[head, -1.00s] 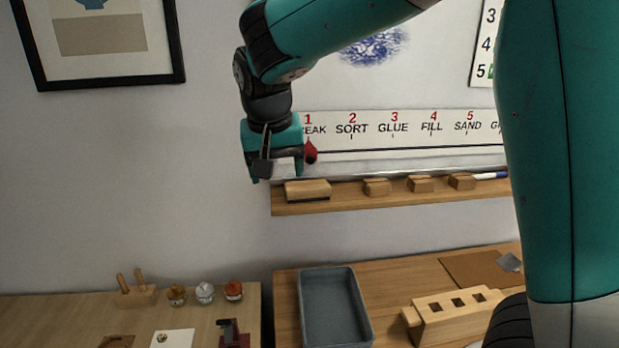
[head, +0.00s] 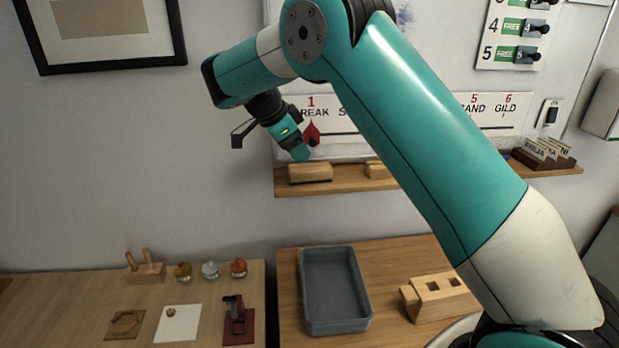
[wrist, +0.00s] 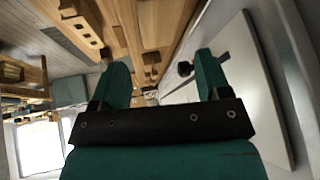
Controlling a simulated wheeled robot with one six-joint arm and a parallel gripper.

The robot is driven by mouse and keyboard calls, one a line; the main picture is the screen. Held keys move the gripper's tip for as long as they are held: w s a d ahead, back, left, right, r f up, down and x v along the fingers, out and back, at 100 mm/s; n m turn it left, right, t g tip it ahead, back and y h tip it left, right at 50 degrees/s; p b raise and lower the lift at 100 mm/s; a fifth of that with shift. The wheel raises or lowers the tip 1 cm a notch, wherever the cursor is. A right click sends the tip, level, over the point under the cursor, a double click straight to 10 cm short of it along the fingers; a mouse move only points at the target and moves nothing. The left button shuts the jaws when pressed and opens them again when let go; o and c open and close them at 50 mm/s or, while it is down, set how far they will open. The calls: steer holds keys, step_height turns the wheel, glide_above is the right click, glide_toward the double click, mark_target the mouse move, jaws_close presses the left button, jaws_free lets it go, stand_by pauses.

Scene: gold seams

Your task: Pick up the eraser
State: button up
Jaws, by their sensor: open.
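The eraser (head: 310,173), a wooden block with a dark underside, lies at the left end of the wooden ledge (head: 345,185) under the whiteboard. My gripper (head: 300,154) is just above the eraser in the head view, seen side-on and tilted, and appears apart from it. In the wrist view my gripper (wrist: 163,76) has its two green fingers spread wide with nothing held between them. I cannot pick out the eraser for certain in the wrist view.
A red drop-shaped piece (head: 311,134) is on the board close beside my gripper. My arm hides the middle of the ledge. A wooden block (head: 377,170) sits right of the eraser. A grey tray (head: 335,290) stands on the table below.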

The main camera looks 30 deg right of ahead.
mark_target(309, 167)
steer(key=x, duration=0.2)
steer(key=shift+d+f+p, duration=0.2)
steer(key=shift+f+p, duration=0.05)
steer(key=shift+p, duration=0.05)
steer(key=p+x, duration=0.3)
steer(key=x, duration=0.1)
steer(key=shift+f, duration=0.15)
steer(key=shift+w+d+f, duration=0.1)
steer(key=shift+d+f, duration=0.05)
steer(key=shift+f, duration=0.4)
steer(key=c, duration=0.7)
